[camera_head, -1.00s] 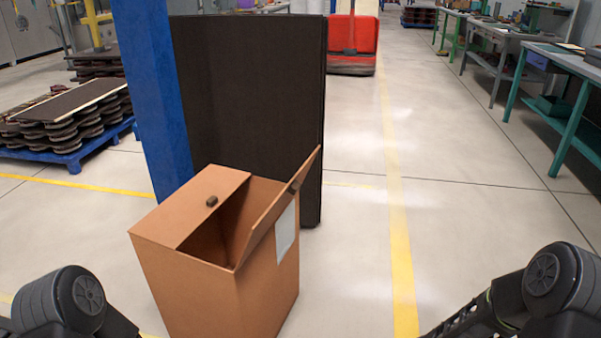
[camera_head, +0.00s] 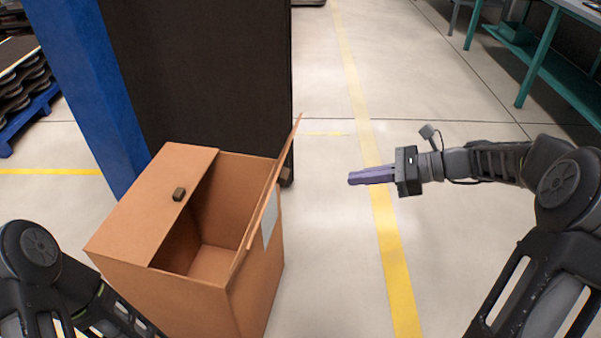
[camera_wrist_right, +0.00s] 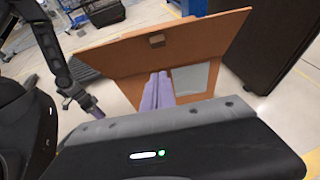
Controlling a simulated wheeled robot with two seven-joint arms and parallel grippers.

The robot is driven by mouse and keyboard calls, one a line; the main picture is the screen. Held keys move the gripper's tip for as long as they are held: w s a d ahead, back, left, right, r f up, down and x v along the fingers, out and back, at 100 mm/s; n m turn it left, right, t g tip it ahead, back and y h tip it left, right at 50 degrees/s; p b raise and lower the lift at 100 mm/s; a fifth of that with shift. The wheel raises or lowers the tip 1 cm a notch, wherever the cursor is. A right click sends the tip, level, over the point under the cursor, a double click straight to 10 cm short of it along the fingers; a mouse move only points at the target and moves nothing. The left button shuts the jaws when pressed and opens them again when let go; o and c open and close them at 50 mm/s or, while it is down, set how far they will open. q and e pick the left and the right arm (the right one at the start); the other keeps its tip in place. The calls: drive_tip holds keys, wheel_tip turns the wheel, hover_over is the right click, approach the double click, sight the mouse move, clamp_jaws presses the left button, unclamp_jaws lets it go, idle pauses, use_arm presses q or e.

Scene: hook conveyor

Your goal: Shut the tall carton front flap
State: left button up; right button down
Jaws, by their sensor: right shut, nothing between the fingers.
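The tall carton (camera_head: 190,295) stands on the floor at the left of the head view. Its left flap (camera_head: 150,205) lies over the left half of the opening and carries a dark knob (camera_head: 179,194). Its right flap (camera_head: 265,205) stands raised, leaning slightly outward. The right wrist view shows a raised flap (camera_wrist_right: 110,55) with a knob and a pale label below. My right gripper (camera_head: 351,179) is shut and empty, to the right of this flap and apart from it. My left gripper's purple fingers (camera_wrist_right: 93,107) seem to show small in the right wrist view; their opening is unclear.
A blue post (camera_head: 85,95) and a dark panel (camera_head: 195,75) stand behind the carton. A green-legged workbench (camera_head: 540,60) is at the upper right. A loaded pallet (camera_head: 25,110) is at the left edge. The floor right of the carton is clear.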

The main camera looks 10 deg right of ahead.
drive_tip(key=shift+a+f, duration=0.1)
drive_tip(key=a+r+b+x, duration=0.1)
drive_tip(key=r+x, duration=0.1)
drive_tip(key=x, duration=1)
drive_tip(key=shift+w+a+r, duration=0.25)
drive_tip(key=shift+w+a, duration=0.05)
drive_tip(key=shift+w, duration=0.2)
